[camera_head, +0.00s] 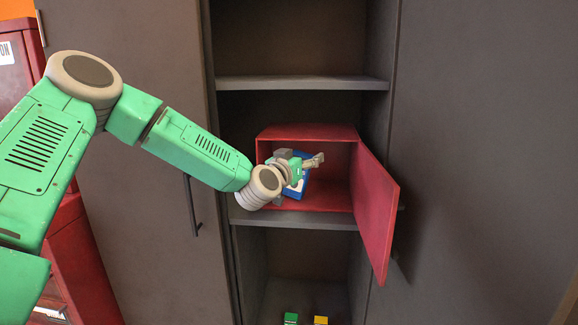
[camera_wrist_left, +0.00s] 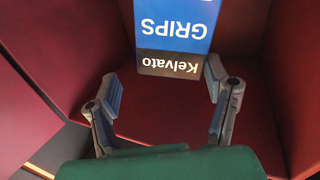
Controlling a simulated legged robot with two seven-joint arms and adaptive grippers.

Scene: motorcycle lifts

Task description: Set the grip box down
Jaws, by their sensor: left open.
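The grip box (camera_head: 302,187) is blue with a dark band and is inside the open red metal box on the cabinet shelf. In the left wrist view the grip box (camera_wrist_left: 172,28) shows upside-down "GRIPS" and "Kelvato" lettering, and its top part is cut off by the frame. My left gripper (camera_head: 317,160) reaches into the red box and partly hides the grip box in the head view. In the left wrist view my left gripper (camera_wrist_left: 163,75) has its fingers spread wide, with the grip box's near end around the fingertips. Contact cannot be told. My right gripper is out of view.
The red box (camera_head: 305,132) has its door (camera_head: 377,210) swung open on the right. Grey shelves lie above (camera_head: 300,83) and below (camera_head: 290,219) it. A green item (camera_head: 290,319) and a yellow item (camera_head: 321,320) are low in the cabinet. Closed cabinet doors flank the opening.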

